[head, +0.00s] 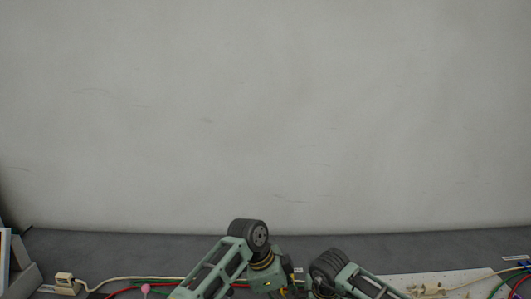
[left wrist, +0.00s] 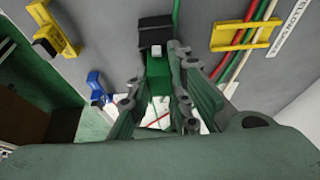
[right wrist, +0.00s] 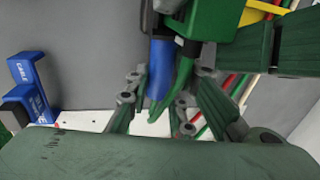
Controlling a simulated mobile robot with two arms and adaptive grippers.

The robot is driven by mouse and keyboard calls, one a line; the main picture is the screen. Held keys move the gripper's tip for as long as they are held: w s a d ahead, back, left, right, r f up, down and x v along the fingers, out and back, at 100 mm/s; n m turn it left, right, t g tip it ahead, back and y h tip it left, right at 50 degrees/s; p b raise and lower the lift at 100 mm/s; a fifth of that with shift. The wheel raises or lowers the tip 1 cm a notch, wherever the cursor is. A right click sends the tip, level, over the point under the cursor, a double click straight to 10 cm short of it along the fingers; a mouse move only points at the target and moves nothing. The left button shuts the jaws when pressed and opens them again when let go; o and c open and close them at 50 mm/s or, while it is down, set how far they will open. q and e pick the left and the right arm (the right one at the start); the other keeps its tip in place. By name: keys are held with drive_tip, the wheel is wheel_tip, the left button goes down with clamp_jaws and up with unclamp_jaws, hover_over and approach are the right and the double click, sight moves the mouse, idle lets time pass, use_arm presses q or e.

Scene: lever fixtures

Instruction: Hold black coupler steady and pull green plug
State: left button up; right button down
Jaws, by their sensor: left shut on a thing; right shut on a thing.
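In the left wrist view a black coupler (left wrist: 156,32) sits at the top, and a green plug (left wrist: 158,78) with a small pale tab adjoins its near side. My left gripper (left wrist: 160,92) is shut with the green plug between its fingers. In the right wrist view my right gripper (right wrist: 165,98) is shut around a blue cylindrical piece (right wrist: 160,68), below a dark part at the top edge. A green block (right wrist: 212,18) is beside it. What the right fingertips touch is partly hidden. In the head view my arms hide the plug and coupler.
A blue cable clip (right wrist: 28,85) is at the left in the right wrist view. A white pegboard (head: 440,281) and cables are at the bench's right.

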use_arm(q)
clamp_jaws()
drive_tip(key=shift+r, duration=0.75)
idle(0.9)
drive_tip(key=shift+r, duration=1.9)
drive_tip(key=shift+d+r, duration=0.1)
drive_tip(key=shift+r, duration=0.2)
drive_tip(key=shift+s+r, duration=0.1)
drive_tip(key=shift+r, duration=0.65)
drive_tip(key=shift+f, duration=0.1)
use_arm(e)
drive_tip(key=c, duration=1.5)
unclamp_jaws()
